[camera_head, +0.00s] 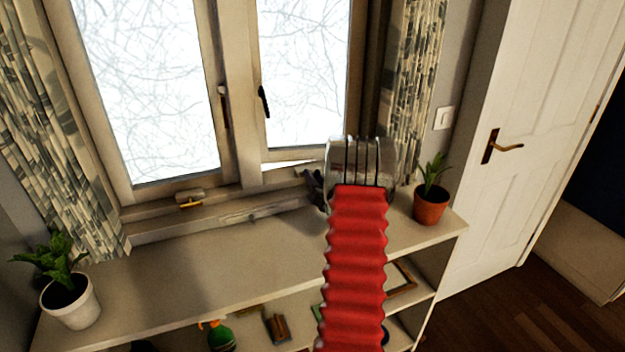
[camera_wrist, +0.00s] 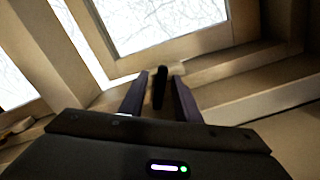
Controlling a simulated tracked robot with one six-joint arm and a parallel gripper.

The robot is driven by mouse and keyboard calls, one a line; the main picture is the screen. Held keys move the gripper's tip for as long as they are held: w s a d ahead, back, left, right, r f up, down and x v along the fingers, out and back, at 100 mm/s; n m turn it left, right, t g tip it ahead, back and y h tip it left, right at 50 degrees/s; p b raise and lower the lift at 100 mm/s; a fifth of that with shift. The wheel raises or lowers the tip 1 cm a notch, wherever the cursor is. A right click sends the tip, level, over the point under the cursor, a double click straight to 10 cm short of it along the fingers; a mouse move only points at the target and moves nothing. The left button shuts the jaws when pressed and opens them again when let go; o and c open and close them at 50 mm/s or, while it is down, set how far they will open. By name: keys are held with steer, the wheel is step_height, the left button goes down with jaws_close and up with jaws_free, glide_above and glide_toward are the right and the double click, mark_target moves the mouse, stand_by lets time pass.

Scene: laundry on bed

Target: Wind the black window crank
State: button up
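The black window crank (camera_wrist: 160,90) shows in the wrist view at the base of the right window frame, standing between my two fingers. My gripper (camera_wrist: 159,76) is open, one dark finger on each side of the crank, with a visible gap on both sides. In the head view my gripper (camera_head: 313,183) is at the sill below the right window pane. There the crank cannot be told apart from my dark fingers. The right window (camera_head: 305,70) appears slightly ajar, with a bright gap along its bottom edge.
A black latch handle (camera_head: 264,101) is on the right window frame. A terracotta pot plant (camera_head: 431,204) stands right of my arm, and a white pot plant (camera_head: 70,300) at far left. The shelf top (camera_head: 220,275) between is clear.

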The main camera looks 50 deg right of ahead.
steer(key=shift+w, duration=0.15)
jaws_close()
steer(key=shift+a, duration=0.2)
steer(key=shift+d+r, duration=0.15)
